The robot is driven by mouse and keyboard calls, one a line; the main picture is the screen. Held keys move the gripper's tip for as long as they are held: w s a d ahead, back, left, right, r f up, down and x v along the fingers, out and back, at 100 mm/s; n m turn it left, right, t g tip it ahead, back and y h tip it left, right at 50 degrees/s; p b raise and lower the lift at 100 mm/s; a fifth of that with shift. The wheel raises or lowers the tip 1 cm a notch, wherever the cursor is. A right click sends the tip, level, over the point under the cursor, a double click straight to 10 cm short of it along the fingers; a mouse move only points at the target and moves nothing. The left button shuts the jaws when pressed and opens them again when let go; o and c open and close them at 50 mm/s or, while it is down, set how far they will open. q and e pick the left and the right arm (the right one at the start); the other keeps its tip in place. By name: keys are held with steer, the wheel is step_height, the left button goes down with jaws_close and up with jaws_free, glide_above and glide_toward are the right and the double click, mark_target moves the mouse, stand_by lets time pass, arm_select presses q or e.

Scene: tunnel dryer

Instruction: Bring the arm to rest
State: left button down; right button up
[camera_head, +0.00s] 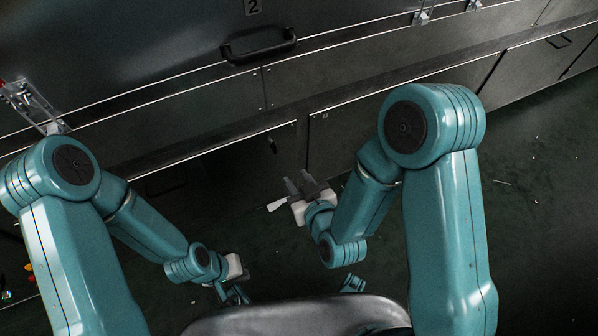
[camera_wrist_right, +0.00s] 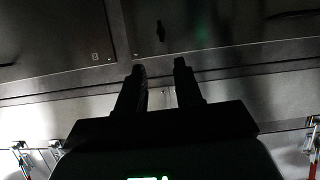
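My right arm is bent, and its gripper (camera_head: 308,180) is in front of the lower panels in the head view. In the right wrist view the two dark fingers of this gripper (camera_wrist_right: 160,72) stand apart with nothing between them, so it is open and empty. My left arm reaches down and inward, and its gripper (camera_head: 237,268) is low near the middle of the head view. Its white body shows, but its fingers are not clear. Neither gripper visibly touches the dryer.
The dark dryer wall (camera_head: 360,65) runs across the view, with a black handle (camera_head: 259,47) and metal latches (camera_head: 421,15). A metal bracket (camera_head: 32,106) is at the left. The dark green floor (camera_head: 535,200) is open at the right, with small pale scraps on it.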

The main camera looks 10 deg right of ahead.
arm_select(q)
steer(key=shift+s+r+p, duration=0.1)
steer(key=shift+r+p, duration=0.2)
steer(key=shift+r, duration=0.35)
